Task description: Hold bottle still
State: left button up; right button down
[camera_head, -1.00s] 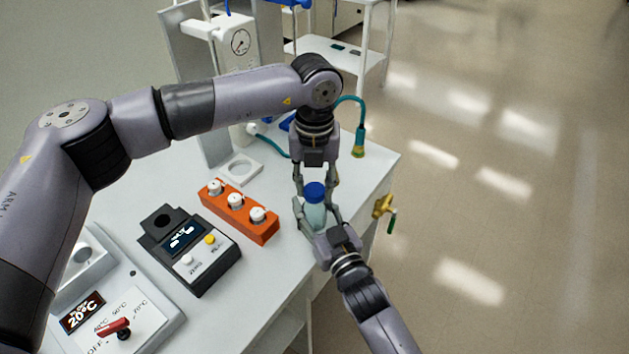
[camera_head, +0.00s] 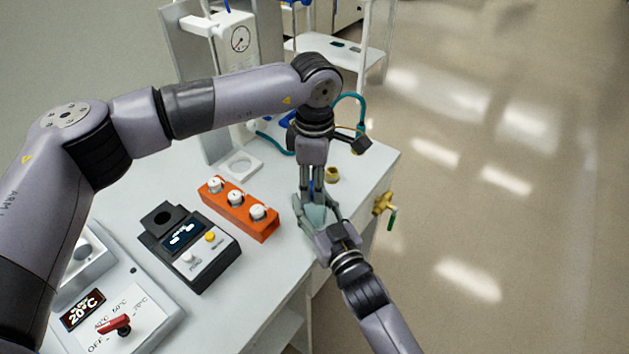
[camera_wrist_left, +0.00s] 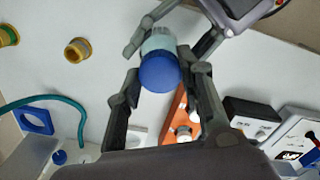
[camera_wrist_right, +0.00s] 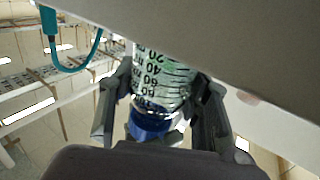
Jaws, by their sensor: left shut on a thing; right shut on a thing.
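The bottle (camera_head: 318,216) has a pale green see-through body and a blue cap. My right gripper (camera_head: 316,222) is shut on the bottle's body, one finger on each side. My left gripper (camera_head: 313,190) comes down from above and is shut on the blue cap (camera_wrist_left: 160,72). In the head view the left fingers hide most of the cap. The bottle's base is hidden in the head view.
A hotplate-like unit (camera_head: 125,310) is at front left. A brass tap (camera_head: 384,204) juts from the bench's right edge. A teal hose (camera_head: 350,98) lies behind.

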pick_arm(q)
jog(key=m, duration=0.6)
jog(key=shift+m, duration=0.4)
jog(key=m, duration=1)
jog(key=shift+m, duration=0.3)
jog(key=m, duration=0.6)
jog(key=o, duration=0.8)
notch_tip(320, 180, up, 12)
